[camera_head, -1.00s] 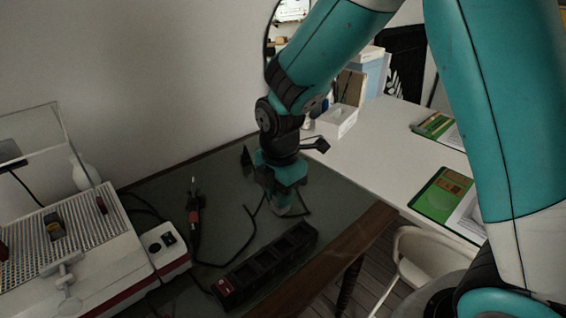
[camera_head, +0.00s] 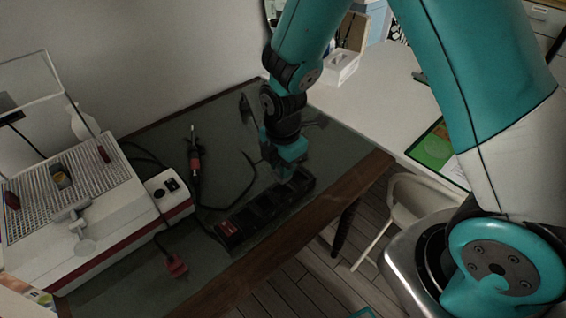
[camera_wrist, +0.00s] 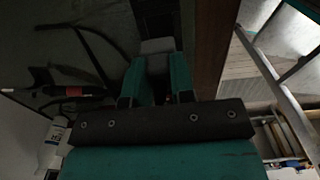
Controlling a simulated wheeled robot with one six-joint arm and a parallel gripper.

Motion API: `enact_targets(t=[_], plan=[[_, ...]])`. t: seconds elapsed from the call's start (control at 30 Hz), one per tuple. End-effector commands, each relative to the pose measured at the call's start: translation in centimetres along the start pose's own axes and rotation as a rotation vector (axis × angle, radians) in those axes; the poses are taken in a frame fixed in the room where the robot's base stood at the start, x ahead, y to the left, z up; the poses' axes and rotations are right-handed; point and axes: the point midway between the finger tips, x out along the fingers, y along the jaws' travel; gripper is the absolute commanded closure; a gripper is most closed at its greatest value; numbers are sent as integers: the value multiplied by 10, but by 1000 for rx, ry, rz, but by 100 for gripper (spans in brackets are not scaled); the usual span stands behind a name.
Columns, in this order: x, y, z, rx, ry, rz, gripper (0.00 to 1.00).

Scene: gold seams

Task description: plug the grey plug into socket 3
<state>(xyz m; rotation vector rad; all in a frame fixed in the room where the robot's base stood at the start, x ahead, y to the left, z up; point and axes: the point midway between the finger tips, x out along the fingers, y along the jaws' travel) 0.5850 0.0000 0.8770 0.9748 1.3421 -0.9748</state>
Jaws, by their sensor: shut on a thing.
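The black power strip (camera_head: 240,222) lies on the dark green mat, with a red switch at its left end and a row of sockets. My gripper (camera_head: 287,172) is over the strip's far right end, pointing down. In the wrist view my teal fingers (camera_wrist: 158,88) are shut on the grey plug (camera_wrist: 157,47), whose tip reaches toward the strip (camera_wrist: 156,16). The head view hides the plug behind the gripper. I cannot tell whether the plug touches a socket, and no socket numbers are readable.
A red plug (camera_head: 176,266) lies near the table's front. A red-handled tool (camera_head: 196,160) and black cables lie left of the strip. A white and red device (camera_head: 169,194) stands further left.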

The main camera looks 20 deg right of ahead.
Motion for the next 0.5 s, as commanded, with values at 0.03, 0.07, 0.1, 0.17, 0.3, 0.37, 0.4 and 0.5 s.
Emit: enact_targets(t=[0.03, 0.07, 0.1, 0.17, 0.3, 0.37, 0.4, 0.5], plan=[[8, 0, 0, 0, 0, 0, 100], [11, 0, 0, 0, 0, 0, 100], [15, 0, 0, 0, 0, 0, 100], [21, 0, 0, 0, 0, 0, 100], [34, 0, 0, 0, 0, 0, 100], [39, 0, 0, 0, 0, 1, 100], [42, 0, 0, 0, 0, 1, 100], [46, 0, 0, 0, 0, 1, 100]])
